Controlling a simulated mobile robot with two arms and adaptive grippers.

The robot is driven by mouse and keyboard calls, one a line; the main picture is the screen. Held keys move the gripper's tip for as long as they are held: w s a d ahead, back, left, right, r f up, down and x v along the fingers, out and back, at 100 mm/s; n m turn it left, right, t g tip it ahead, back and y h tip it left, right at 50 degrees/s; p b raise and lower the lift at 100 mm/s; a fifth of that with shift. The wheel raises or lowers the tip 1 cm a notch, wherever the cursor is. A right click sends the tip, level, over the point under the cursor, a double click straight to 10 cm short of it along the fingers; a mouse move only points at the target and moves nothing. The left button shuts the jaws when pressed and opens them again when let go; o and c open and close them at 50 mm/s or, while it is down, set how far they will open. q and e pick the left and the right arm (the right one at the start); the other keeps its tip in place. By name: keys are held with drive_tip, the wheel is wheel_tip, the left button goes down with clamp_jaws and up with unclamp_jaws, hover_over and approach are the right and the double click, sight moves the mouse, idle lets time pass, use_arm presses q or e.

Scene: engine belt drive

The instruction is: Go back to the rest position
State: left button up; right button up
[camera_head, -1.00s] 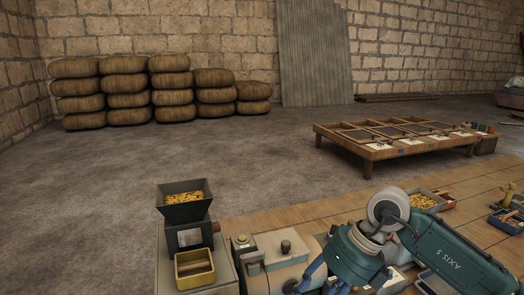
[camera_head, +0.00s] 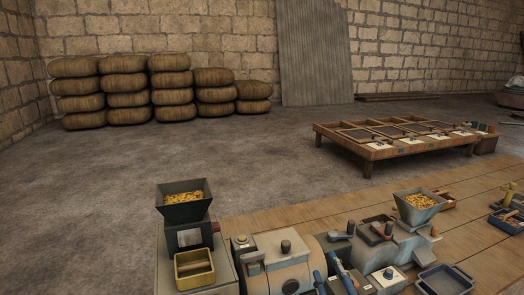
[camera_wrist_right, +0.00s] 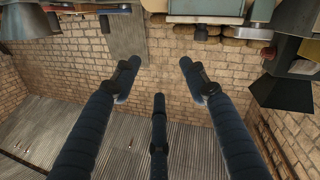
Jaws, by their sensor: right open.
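My right gripper (camera_head: 329,270) shows at the bottom middle of the head view as blue fingers pointing up, in front of the machine bench. In the right wrist view my right gripper (camera_wrist_right: 159,78) has its dark blue fingers spread apart, with nothing between them. It is open and empty. The wrist picture is upside down, with the brick wall behind the fingers. The rest of the right arm is out of the head view. My left gripper is in neither view.
A grain hopper (camera_head: 183,206) stands at the left end of the bench, a second hopper (camera_head: 419,207) further right. A grey tray (camera_head: 446,279) lies at the lower right. A low wooden table (camera_head: 368,153) and stacked sacks (camera_head: 128,100) stand behind. The floor between is clear.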

drive_tip(key=s+d+f+m+g+h, duration=0.1)
drive_tip(key=s+d+f+m+g, duration=0.1)
drive_tip(key=s+f+g, duration=0.45)
drive_tip(key=s+d+f+m+g+h, duration=0.1)
drive_tip(key=s+d+f, duration=0.25)
drive_tip(key=f, duration=0.65)
drive_tip(key=s+a+f+m+g+y, duration=0.1)
drive_tip(key=s+f+g, duration=0.25)
drive_tip(key=s, duration=0.55)
drive_tip(key=s+f+m+g, duration=0.1)
drive_tip(key=s+f+g, duration=0.3)
drive_tip(key=s, duration=0.6)
wheel_tip(320, 180, down, 27)
drive_tip(key=s, duration=0.1)
drive_tip(key=s+d+f+g, duration=0.1)
drive_tip(key=s+d+f, duration=0.2)
drive_tip(key=s+f, duration=1.4)
drive_tip(key=shift+s+n, duration=0.4)
drive_tip(key=shift+s, duration=0.05)
